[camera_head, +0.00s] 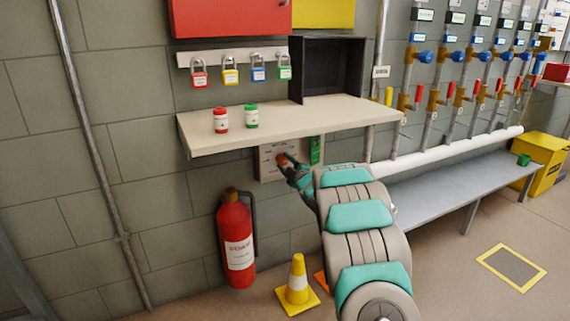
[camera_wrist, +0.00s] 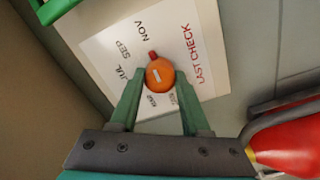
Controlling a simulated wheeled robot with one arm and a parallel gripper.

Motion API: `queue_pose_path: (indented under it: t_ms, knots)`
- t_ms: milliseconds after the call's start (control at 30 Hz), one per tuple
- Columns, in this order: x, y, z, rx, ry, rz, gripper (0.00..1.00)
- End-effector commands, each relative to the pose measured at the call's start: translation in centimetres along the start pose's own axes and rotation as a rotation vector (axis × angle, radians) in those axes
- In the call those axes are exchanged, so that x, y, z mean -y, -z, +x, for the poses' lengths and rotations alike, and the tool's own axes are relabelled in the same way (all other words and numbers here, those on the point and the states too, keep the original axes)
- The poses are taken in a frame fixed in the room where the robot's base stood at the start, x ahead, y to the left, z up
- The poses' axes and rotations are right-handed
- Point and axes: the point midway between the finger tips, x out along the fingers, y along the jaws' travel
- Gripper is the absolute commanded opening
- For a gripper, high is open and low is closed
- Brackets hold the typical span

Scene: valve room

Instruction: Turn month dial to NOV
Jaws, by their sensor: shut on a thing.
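The month dial (camera_wrist: 160,76) is a round orange knob on a white card (camera_wrist: 212,72) marked "LAST CHECK" on the wall. Its small red pointer (camera_wrist: 153,55) points up and slightly left in the wrist view, about toward the NOV label (camera_wrist: 139,27). SEP and JUL labels show to its left; lower labels are partly hidden by my fingers. My gripper (camera_wrist: 161,80) is shut on the dial, one green finger on each side. In the head view my gripper (camera_head: 291,166) reaches the card (camera_head: 270,160) under the shelf and partly covers the dial.
A beige shelf (camera_head: 290,122) juts out just above the card. A red fire extinguisher (camera_head: 235,240) stands below left, close to my gripper in the wrist view (camera_wrist: 295,138). A yellow cone (camera_head: 298,280) stands on the floor. A grey bench (camera_head: 450,182) is at right.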

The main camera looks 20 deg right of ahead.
Motion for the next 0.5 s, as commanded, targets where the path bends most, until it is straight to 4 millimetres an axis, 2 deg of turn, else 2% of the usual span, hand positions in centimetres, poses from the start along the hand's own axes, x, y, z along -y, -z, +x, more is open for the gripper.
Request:
queue_pose_path:
  t_ms: [33,300,500]
  knots:
    - [0.21,-0.16,-0.05,0.003,0.003,0.002,0.49]
    - [0.1,-0.08,-0.02,0.001,0.002,0.0,0.77]
    - [0.06,-0.05,-0.02,0.001,0.001,0.0,0.77]
